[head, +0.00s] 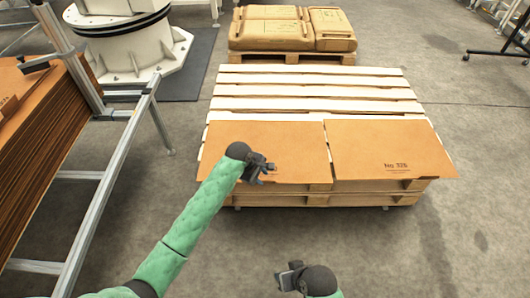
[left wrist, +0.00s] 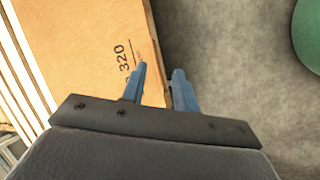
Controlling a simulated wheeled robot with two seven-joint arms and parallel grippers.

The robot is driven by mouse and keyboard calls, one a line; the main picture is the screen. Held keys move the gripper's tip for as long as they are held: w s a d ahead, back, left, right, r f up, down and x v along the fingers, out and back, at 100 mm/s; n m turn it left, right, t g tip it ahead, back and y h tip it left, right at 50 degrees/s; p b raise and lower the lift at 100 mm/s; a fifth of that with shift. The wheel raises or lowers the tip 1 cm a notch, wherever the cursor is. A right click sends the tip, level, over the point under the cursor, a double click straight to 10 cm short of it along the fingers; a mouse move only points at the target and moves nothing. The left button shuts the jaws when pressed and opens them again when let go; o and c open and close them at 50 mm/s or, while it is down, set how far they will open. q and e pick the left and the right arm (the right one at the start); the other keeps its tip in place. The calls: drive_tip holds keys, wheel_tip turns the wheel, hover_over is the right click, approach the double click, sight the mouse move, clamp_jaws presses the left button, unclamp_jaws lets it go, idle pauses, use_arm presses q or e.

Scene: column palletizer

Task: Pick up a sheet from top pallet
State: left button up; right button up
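Two brown cardboard sheets lie side by side on the near part of the top pallet (head: 318,92): a left sheet (head: 285,140) and a right sheet (head: 385,150) with printed lettering. My left gripper (head: 267,168) is at the near edge of the left sheet and covers part of its print. In the left wrist view the fingers (left wrist: 160,72) are apart, one over the printed sheet (left wrist: 90,45) and the other past its edge over the floor. I cannot tell whether they touch it. My right gripper (head: 288,278) is low in front of the pallet; its fingers are unclear.
Another pallet (head: 320,200) lies under the top one. Brown sacks (head: 285,28) sit on a pallet behind. At left stand a metal frame (head: 118,165) with a stack of brown sheets (head: 40,140) and a white machine base (head: 130,50).

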sight(268, 181)
use_arm(q)
drive_tip(key=shift+w+d+f+n, duration=0.35)
drive_tip(key=shift+d+f+n, duration=0.15)
drive_tip(key=shift+f+n, duration=0.5)
drive_tip(key=shift+w+d+f+n, duration=0.45)
drive_tip(key=shift+f+n, duration=0.3)
drive_tip(key=shift+f, duration=0.55)
drive_tip(key=shift+w+d+f+n, duration=0.3)
drive_tip(key=shift+d+f+n, duration=0.2)
drive_tip(key=shift+f+n, duration=0.5)
drive_tip(key=shift+f, duration=0.1)
clamp_jaws()
